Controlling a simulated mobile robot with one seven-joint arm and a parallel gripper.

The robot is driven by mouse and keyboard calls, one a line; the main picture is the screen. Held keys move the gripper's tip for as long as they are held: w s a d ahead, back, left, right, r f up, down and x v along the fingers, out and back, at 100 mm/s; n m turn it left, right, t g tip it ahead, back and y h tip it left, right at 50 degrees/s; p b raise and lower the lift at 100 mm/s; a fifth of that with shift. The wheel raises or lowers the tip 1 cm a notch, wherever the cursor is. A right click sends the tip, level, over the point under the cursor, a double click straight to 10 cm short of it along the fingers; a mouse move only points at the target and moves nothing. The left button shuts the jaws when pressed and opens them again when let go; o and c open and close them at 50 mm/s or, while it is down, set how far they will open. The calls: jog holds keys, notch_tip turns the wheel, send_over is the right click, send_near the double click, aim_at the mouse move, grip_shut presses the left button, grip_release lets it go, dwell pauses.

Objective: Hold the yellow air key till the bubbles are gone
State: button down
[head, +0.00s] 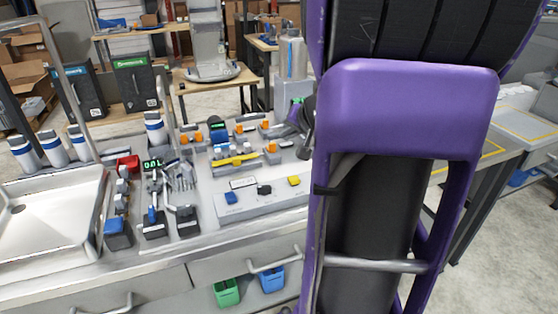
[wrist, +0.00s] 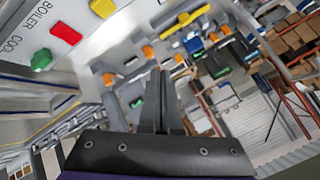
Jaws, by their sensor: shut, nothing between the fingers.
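A yellow key (head: 294,181) sits at the right end of a low grey key panel (head: 280,205) on the counter, with a black key (head: 264,189) and a blue key (head: 230,197) to its left. In the wrist view my gripper (wrist: 157,72) is shut and empty, its dark fingers together over the blurred counter. A small yellow piece (wrist: 115,4) shows at the top edge there, beside a red key (wrist: 66,33) and a green key (wrist: 41,60); I cannot tell whether it is the same yellow key. The fingers are apart from these keys. No bubbles can be made out.
My purple arm hides much of the right side of the head view. A steel sink (head: 60,258) lies at the left. Valves and a yellow bar (head: 238,158) stand behind the key panel. Green (head: 227,292) and blue (head: 272,278) bins are below the counter.

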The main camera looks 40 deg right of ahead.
jog(key=shift+s+d+f+m, duration=0.5)
jog(key=shift+s+d+f, duration=0.3)
jog(key=shift+s+f, duration=0.1)
jog(key=b, duration=0.5)
send_over(291, 177)
jog(key=s, duration=0.2)
notch_tip(291, 177, down, 7)
jog(key=shift+f, duration=0.1)
jog(key=shift+f+b, duration=0.8)
jog(key=shift+b, duration=0.3)
jog(key=shift+f, duration=0.15)
jog(key=shift+f+b, duration=0.3)
jog(key=shift+b, duration=0.45)
jog(key=shift+s+a+f+b, duration=0.1)
jog(key=shift+f+b, duration=0.4)
jog(key=shift+b, duration=0.2)
dwell(3.1)
